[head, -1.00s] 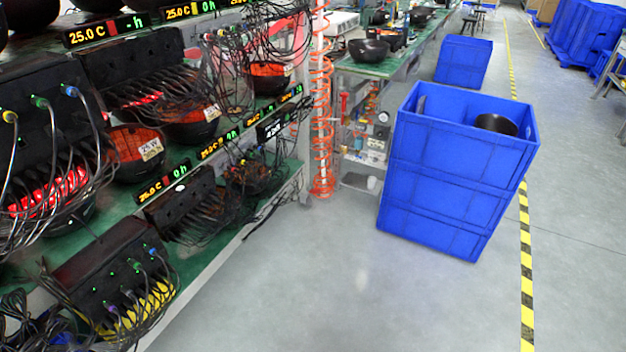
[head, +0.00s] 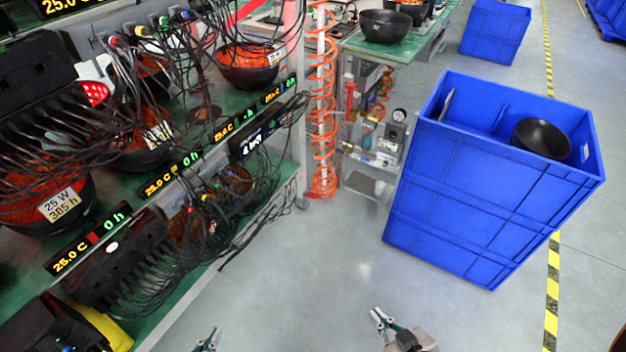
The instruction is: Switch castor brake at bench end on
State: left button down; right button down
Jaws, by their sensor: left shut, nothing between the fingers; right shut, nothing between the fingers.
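The castor at the bench end is small in the head view. A small grey foot (head: 302,201) shows at the floor below the end post of the rack, beside the orange coiled hose. I cannot make out its brake lever or whether it is on or off. My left gripper (head: 213,334) is at the bottom edge, low over the floor, shut and empty. My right gripper (head: 377,315) is at the bottom edge further right, shut and empty. Both are well apart from the castor, nearer to me.
The rack (head: 185,292) with wired units and bowls fills the left. An orange coiled hose (head: 322,100) hangs at its end. A green-topped bench (head: 390,50) stands behind. Stacked blue crates (head: 470,200) stand right, with a black bowl (head: 541,139) inside. Floor (head: 300,280) between is clear.

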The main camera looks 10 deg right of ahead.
aim_at(311, 194)
jog(key=i+l+u, duration=0.1)
jog(key=i+l, duration=0.25)
jog(key=i, duration=0.2)
jog(key=i+l+u, duration=0.15)
jog(key=i+l, duration=0.3)
jog(key=i, duration=0.6)
